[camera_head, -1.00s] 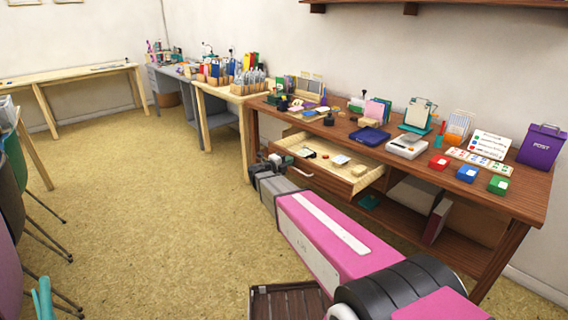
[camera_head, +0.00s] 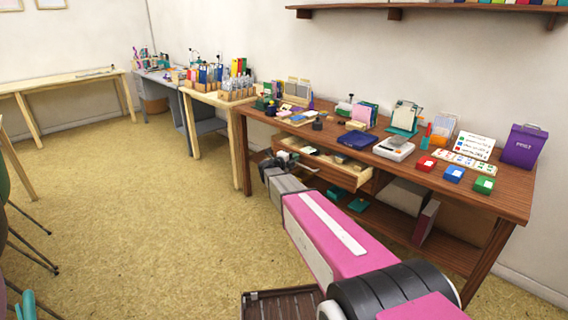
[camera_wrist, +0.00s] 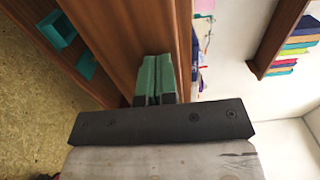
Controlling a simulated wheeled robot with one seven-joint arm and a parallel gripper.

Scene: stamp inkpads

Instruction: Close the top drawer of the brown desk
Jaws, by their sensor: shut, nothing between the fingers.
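The brown desk (camera_head: 500,200) stands at the right in the head view. Its top drawer (camera_head: 338,177) is partly open, with its pale inside and a few small items showing below the desktop edge. My gripper (camera_wrist: 155,80) is shut and empty, its green fingers side by side. In the wrist view the fingertips are up against a brown wooden panel, which looks like the drawer front; whether they touch it I cannot tell. In the head view my arm reaches to the drawer's left front, and the fingertips are hard to make out there.
The desktop holds a blue inkpad (camera_head: 357,140), a scale (camera_head: 394,149), red, blue and green boxes, and a purple post box (camera_head: 524,146). Teal items (camera_head: 358,205) lie on the lower shelf. A pale table (camera_head: 215,100) stands left of the desk.

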